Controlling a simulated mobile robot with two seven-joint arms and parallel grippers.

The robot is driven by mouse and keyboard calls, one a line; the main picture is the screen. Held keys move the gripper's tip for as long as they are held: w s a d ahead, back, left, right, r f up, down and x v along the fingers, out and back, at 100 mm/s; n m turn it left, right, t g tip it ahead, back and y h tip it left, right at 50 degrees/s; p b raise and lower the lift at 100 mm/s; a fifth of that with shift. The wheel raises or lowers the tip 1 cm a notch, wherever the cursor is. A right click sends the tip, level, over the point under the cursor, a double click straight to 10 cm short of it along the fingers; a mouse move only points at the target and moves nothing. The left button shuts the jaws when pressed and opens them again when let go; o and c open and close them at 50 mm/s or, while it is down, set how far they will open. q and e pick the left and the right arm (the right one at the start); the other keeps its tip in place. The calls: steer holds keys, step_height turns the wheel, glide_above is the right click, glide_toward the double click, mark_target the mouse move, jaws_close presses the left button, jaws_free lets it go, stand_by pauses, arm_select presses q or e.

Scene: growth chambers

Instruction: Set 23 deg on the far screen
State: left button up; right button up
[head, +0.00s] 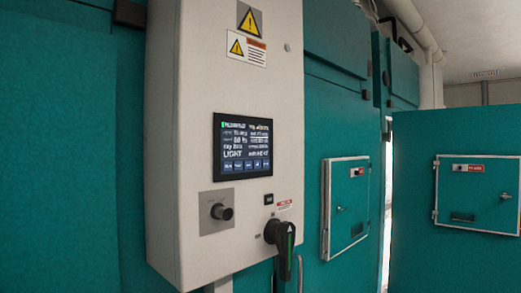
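One lit screen (243,146) shows in the head view, set in a pale grey control cabinet (190,120) at the centre. It is dark with white text lines, the word LIGHT at lower left and a row of small blue buttons along its bottom. Most of the text is too small and blurred to read, and I cannot make out a temperature setting. I cannot tell if this is the far screen; no other lit screen is in view. Neither of my grippers is in view.
Below the screen are a round knob (221,211) and a black rotary handle (281,240) that sticks out. Teal chamber walls (60,150) stand behind. Hatches with pale frames (345,205) are at the right, one on a teal door (410,180).

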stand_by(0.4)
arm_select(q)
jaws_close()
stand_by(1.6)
